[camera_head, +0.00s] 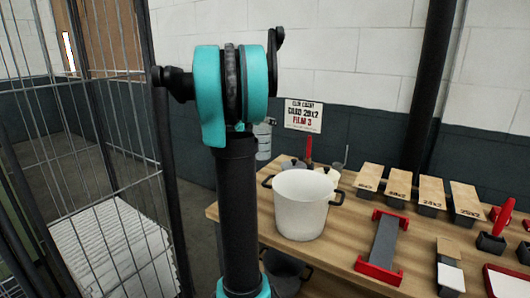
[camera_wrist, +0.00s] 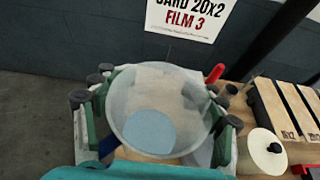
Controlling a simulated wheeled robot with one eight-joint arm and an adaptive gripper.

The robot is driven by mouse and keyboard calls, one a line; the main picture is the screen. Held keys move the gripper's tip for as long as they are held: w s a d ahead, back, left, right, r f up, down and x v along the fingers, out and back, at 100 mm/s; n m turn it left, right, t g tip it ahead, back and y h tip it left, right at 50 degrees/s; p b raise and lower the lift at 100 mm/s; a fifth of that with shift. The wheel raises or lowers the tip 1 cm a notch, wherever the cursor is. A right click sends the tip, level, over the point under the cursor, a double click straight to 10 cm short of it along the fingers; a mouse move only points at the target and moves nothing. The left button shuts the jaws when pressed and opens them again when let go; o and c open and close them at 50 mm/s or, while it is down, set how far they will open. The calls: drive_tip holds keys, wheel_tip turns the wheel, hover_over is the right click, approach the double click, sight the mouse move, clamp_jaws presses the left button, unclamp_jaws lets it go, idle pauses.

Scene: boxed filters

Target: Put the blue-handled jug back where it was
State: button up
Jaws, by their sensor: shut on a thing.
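The jug (camera_wrist: 160,85) is a clear, round vessel seen from above in the wrist view, with a pale blue disc inside. A dark blue piece at its lower left looks like part of its handle. My gripper (camera_wrist: 158,97) has its green fingers with dark pads on both sides of the jug and is shut on it. In the head view a narrow strip of the clear jug (camera_head: 264,140) with marks shows beside my arm, in front of the wall. The arm hides the gripper and most of the jug there. I cannot tell its height above the table.
A white pot (camera_head: 300,205) with dark handles stands on the wooden table (camera_head: 345,262). Behind it are a cream lidded container (camera_head: 328,177) and a red upright piece (camera_head: 309,149). Wood-topped boxes (camera_head: 398,182) and a red-ended rack (camera_head: 383,245) lie right. A wire cage (camera_head: 110,130) stands left.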

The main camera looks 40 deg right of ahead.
wheel_tip(320, 180, down, 12)
drive_tip(key=shift+r, duration=0.1)
idle(0.4)
drive_tip(key=o, duration=2)
drive_tip(key=shift+a, duration=0.1)
drive_tip(key=v, duration=1.1)
drive_tip(key=shift+s+a+r, duration=0.2)
drive_tip(key=shift+a, duration=0.1)
